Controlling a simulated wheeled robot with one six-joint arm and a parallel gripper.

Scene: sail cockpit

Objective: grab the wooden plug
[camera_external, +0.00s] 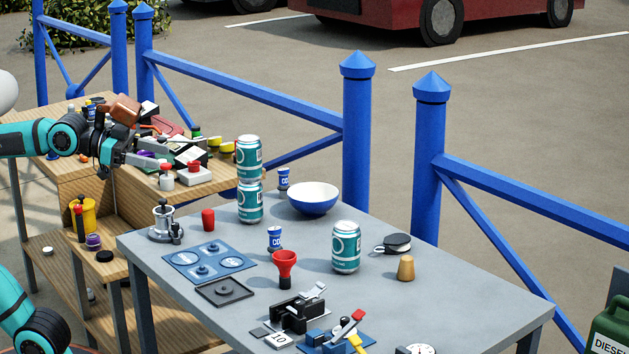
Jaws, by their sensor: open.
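The wooden plug (405,268), a small tan tapered cork shape, stands upright on the grey table (450,305) near its right side. My gripper (118,160) is at the upper left, over the wooden bench, far to the left of the plug. It is open, and I see nothing held in it. The fingers are small here and partly mixed with the clutter behind them.
A teal can (346,247) and a black round case (393,243) stand close to the plug. Stacked cans (249,180), a blue-white bowl (313,198) and a red funnel (285,265) stand farther left. Blue railing (357,140) runs behind the table.

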